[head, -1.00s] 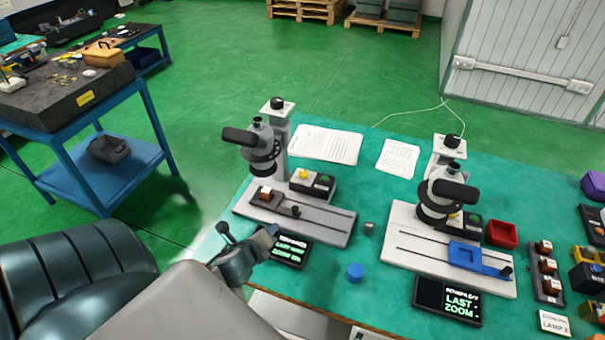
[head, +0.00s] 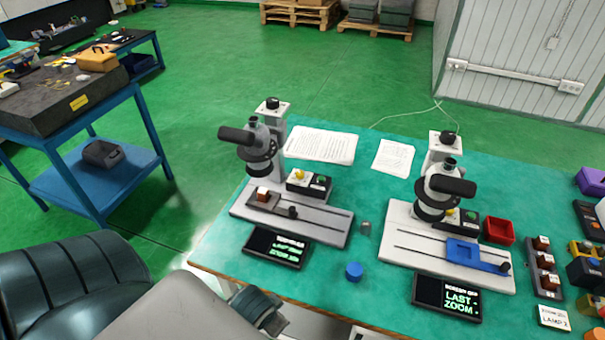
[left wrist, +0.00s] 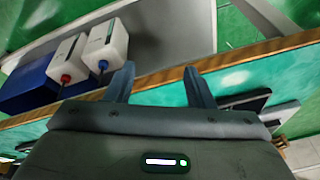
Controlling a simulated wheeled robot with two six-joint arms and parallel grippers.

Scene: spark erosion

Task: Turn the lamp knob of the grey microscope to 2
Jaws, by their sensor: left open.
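The grey microscope (head: 262,150) stands at the left of the green bench, on a grey base plate (head: 325,226). Beside its column is a small control box with a yellow knob (head: 300,175) and a green button (head: 321,179). Which of them is the lamp knob, and its setting, are too small to read. A black knob (head: 273,103) tops the column. My left gripper (left wrist: 160,88) is open and empty in the left wrist view, by the bench edge. In the head view the left gripper (head: 262,312) is at the front edge, well short of the microscope. My right gripper is not in view.
A dark display (head: 277,247) lies before the grey microscope. In the left wrist view, white containers (left wrist: 110,45) and a blue box (left wrist: 28,85) sit beyond the wooden edge.

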